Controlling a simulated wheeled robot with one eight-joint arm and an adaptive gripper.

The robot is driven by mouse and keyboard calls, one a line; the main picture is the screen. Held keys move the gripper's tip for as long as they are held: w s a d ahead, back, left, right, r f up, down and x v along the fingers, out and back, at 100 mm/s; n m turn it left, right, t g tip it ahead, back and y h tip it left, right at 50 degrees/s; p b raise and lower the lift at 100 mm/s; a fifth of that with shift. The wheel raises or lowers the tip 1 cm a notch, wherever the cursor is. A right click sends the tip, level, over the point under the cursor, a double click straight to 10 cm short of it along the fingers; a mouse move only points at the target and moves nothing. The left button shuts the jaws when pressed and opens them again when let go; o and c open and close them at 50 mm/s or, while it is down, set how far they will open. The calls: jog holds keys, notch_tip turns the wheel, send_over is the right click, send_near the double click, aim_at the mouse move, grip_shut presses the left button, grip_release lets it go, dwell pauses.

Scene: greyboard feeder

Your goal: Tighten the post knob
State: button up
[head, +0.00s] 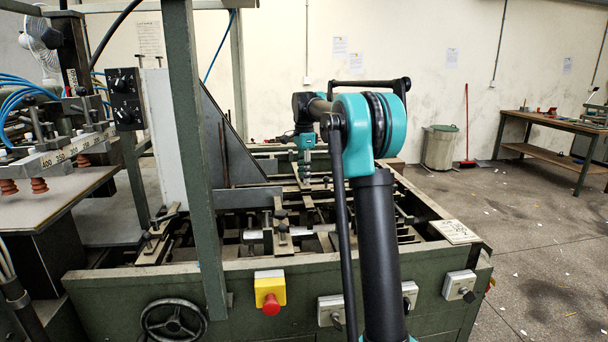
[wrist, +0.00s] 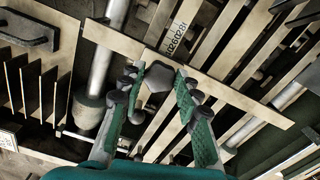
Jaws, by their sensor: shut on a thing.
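A dark, faceted post knob (wrist: 158,77) sits between the fingertips of my gripper (wrist: 159,86) in the wrist view, above a pale flat bar. The green-padded fingers flank it left and right and are shut on it. The post beneath the knob is hidden from above. In the head view my gripper (head: 305,173) reaches down into the middle of the feeder machine (head: 350,265), partly beyond my arm. The knob cannot be made out there.
Pale slats (wrist: 222,42) and a round metal shaft (wrist: 103,68) lie close around the fingers. The feeder's front panel carries a red stop button (head: 271,303) and a handwheel (head: 174,322). Suction cups (head: 40,185) stand at left. Open floor (head: 540,230) lies to the right.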

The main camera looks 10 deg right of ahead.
jog(key=o, duration=1.2)
jog(key=shift+c, duration=0.2)
notch_tip(320, 180, up, 12)
